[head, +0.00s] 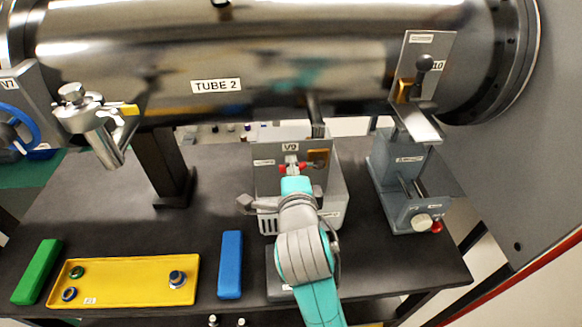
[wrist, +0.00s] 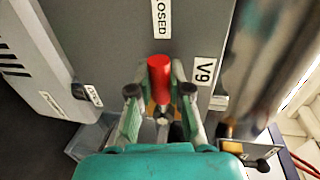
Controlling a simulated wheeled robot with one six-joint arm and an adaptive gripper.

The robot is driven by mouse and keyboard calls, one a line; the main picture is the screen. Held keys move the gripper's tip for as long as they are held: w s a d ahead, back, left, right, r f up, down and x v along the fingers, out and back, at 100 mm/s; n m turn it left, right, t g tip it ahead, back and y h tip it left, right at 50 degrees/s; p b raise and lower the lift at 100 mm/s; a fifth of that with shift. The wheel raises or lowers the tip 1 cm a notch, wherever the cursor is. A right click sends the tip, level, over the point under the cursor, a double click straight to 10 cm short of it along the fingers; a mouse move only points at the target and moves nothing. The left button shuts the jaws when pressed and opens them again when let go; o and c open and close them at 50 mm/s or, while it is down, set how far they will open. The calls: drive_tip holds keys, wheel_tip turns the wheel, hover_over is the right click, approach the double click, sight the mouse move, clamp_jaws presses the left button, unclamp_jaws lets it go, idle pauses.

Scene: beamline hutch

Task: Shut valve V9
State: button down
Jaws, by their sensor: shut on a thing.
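Valve V9 is on an upright grey panel (head: 267,180) below TUBE 2, with a V9 label above it. Its red handle (wrist: 159,72) lies between the two fingers of my gripper (wrist: 158,94) in the wrist view, and my gripper is shut on it. The handle's red end points at a white label (wrist: 161,18), cut off at the top edge, reading "OSED". In the head view my gripper (head: 293,176) is in front of the panel and hides part of the valve; bits of red show beside it.
TUBE 2 (head: 320,85) runs just above the panel. A grey stand (head: 395,170) is at right, and valve V7's blue wheel (head: 28,118) at far left. A yellow tray (head: 130,285), green block (head: 37,271) and blue block (head: 230,265) lie on the dark table.

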drive_tip(key=c, duration=1.1)
unclamp_jaws()
drive_tip(key=s, duration=0.2)
drive_tip(key=s+r, duration=0.1)
drive_tip(key=s, duration=0.4)
drive_tip(key=shift+s+r, duration=0.2)
drive_tip(key=shift+r, duration=0.05)
